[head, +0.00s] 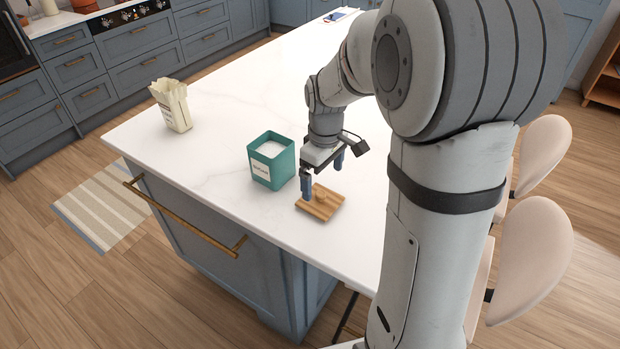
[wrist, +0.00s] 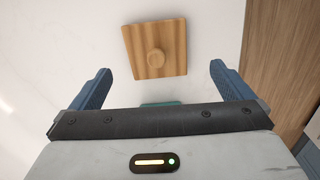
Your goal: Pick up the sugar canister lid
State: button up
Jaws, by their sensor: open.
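The sugar canister lid (head: 322,206) is a square wooden lid with a round knob. It lies flat on the white countertop, to the right of the teal canister (head: 271,168), which stands upright, uncovered, with white contents inside. In the wrist view the lid (wrist: 156,50) is beyond the fingertips, slightly turned, its knob near its middle. My gripper (head: 323,177) is open and empty above the lid; in the wrist view its blue fingers (wrist: 160,82) stand wide apart. A small teal strip of the canister (wrist: 162,103) shows just past my gripper's body.
A cream paper bag (head: 172,106) stands at the left of the island. The counter's edge (head: 235,214) is near the canister and lid. Open countertop (head: 245,85) lies behind them. Pale chairs (head: 530,260) stand at the right.

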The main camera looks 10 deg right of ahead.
aim_at(321, 193)
jog(key=shift+w+f, duration=0.45)
notch_tip(321, 193, down, 8)
jog(key=shift+w+a+r+p, duration=0.15)
jog(key=shift+r+p, duration=0.1)
jog(key=shift+p, duration=0.3)
jog(key=shift+c, duration=0.6)
jog(key=c, duration=0.7)
